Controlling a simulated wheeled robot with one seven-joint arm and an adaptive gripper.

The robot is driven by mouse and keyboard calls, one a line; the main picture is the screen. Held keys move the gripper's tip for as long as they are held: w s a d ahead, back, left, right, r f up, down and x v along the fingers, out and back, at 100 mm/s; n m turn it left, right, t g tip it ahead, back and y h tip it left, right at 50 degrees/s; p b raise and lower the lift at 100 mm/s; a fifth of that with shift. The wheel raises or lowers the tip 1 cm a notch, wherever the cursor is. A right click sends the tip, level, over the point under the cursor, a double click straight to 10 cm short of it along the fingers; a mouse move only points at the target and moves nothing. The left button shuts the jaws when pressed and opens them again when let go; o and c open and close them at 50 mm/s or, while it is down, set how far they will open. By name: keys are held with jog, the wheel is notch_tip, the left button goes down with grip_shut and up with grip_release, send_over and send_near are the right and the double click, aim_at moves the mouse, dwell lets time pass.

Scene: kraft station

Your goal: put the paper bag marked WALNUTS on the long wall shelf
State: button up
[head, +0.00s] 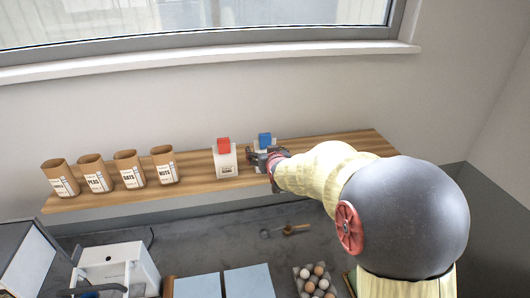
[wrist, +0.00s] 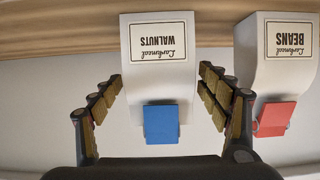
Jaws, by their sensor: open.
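The white paper bag marked WALNUTS (wrist: 155,88), with a blue clip, stands upright on the long wooden wall shelf (head: 330,146). In the head view its blue clip (head: 265,139) shows behind my gripper (head: 262,159), which hides much of the bag. The wrist view is upside down, with the shelf (wrist: 60,30) at the top. There my gripper (wrist: 160,78) is open, one finger on each side of the bag, with gaps between fingers and bag.
A white bag marked BEANS (head: 226,160) with a red clip stands close to the left. Several brown open bags (head: 129,170) fill the shelf's left end. The shelf's right end is clear. Below are an egg tray (head: 315,284) and blue boards (head: 248,281).

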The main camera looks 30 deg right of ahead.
jog(key=b+v, duration=0.3)
jog(key=v, duration=0.9)
jog(key=s+a+f+n+g+y, duration=0.1)
jog(key=s+a+g, duration=0.1)
jog(key=s+a, duration=0.3)
jog(key=s+a+f+n+g+y, duration=0.1)
jog(key=s+a, duration=0.4)
jog(key=s, duration=0.8)
jog(key=s+a+f+n+g+y, duration=0.1)
jog(key=s+a+g, duration=0.3)
jog(key=s, duration=0.5)
jog(key=shift+s+a+f+y, duration=0.2)
jog(key=shift+a+f+y, duration=0.2)
jog(key=shift+a+f, duration=0.45)
jog(key=shift+a+r, duration=0.2)
notch_tip(320, 180, down, 27)
jog(key=b, duration=2.6)
jog(key=shift+r, duration=0.15)
